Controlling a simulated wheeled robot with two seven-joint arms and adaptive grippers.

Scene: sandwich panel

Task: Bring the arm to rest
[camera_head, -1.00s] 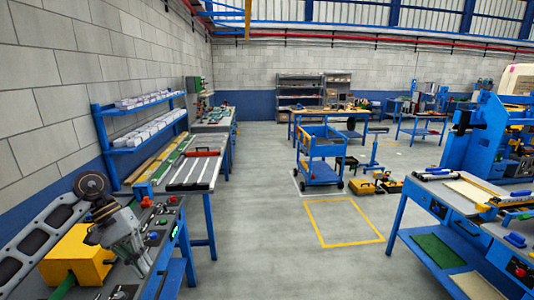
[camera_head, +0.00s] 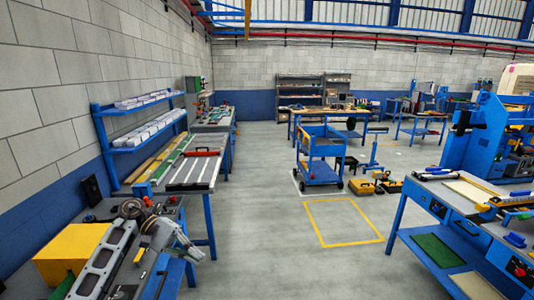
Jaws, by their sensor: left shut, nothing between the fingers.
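My left gripper (camera_head: 190,250) is at the lower left, at the end of my grey arm. It is shut and empty. It hangs over the right edge of the near workbench (camera_head: 172,212), pointing down and to the right. It appears apart from the bench, but its height is hard to judge. My arm hides part of the bench top and the small items on it. My right gripper is not in view.
A yellow block (camera_head: 65,248) stands on the near bench, left of my arm. A bench with long strips (camera_head: 195,172) lies beyond, under blue wall shelves (camera_head: 140,130). Open floor (camera_head: 265,240) is to the right, then a blue workbench (camera_head: 455,215).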

